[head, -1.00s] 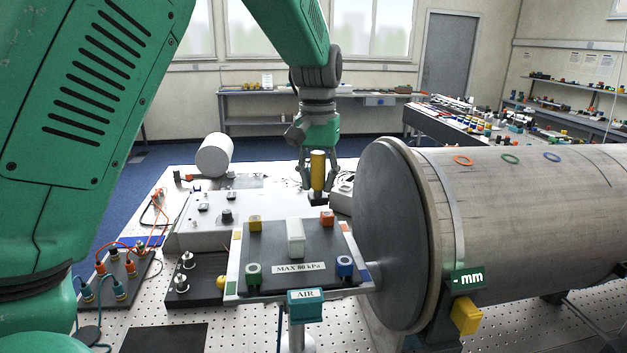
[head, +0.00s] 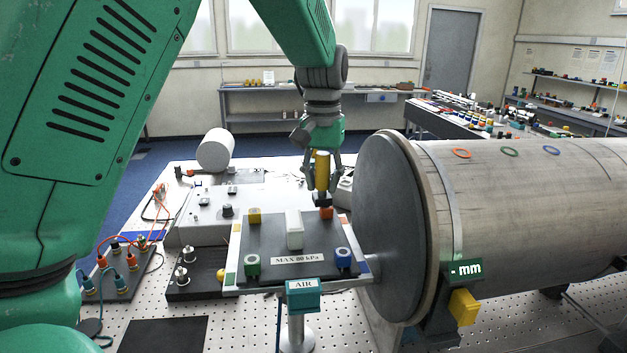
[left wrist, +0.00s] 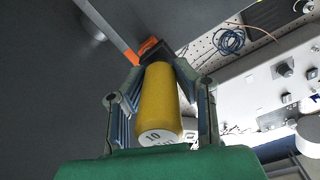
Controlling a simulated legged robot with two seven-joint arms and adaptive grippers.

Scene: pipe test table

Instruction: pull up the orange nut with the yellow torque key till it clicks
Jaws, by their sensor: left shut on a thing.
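My left gripper (head: 322,180) is shut on the yellow torque key (head: 322,165), which it holds upright with its dark lower end down. In the head view the key's end is right above the orange nut (head: 326,213) at the far right corner of the dark plate (head: 270,235); I cannot tell whether it is seated. In the left wrist view the yellow key (left wrist: 160,100) lies between the fingers, its end cap marked "10". Its dark far end is against or just in front of the orange nut (left wrist: 148,46), partly hiding it. My right gripper is not in view.
The plate also bears a yellow nut (head: 254,216), a green nut (head: 252,264), a blue nut (head: 343,258) and a white block (head: 294,230). The large pipe with its grey end flange (head: 390,230) stands close on the right. An "AIR" box (head: 305,295) is in front.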

